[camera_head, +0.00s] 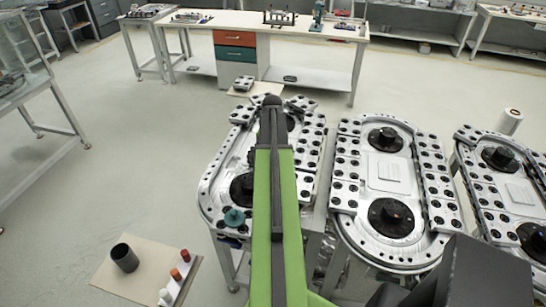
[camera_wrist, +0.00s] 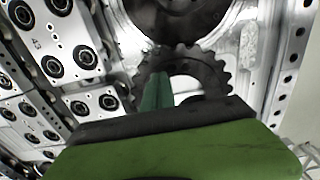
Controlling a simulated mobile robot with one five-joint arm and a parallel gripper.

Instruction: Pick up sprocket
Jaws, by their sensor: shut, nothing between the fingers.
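The sprocket (camera_wrist: 209,68) is a dark toothed ring in the wrist view. It lies on the silver ring track, next to a large dark round hub (camera_wrist: 175,15). My gripper (camera_wrist: 157,90) shows as green fingers, closed together with nothing between them. The fingers overlap the sprocket's left part in the picture; I cannot tell whether they touch it. In the head view my green arm reaches over the left ring track (camera_head: 212,180) and hides much of its middle. The fingers are not clear there. A small dark edge left of the arm may be the sprocket.
More ring tracks (camera_head: 388,172) stand to the right. A teal part (camera_head: 234,217) sits on the near left of the left track. A board at lower left holds a dark cup (camera_head: 124,257) and small pieces. A workbench (camera_head: 290,30) stands behind; the floor at left is open.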

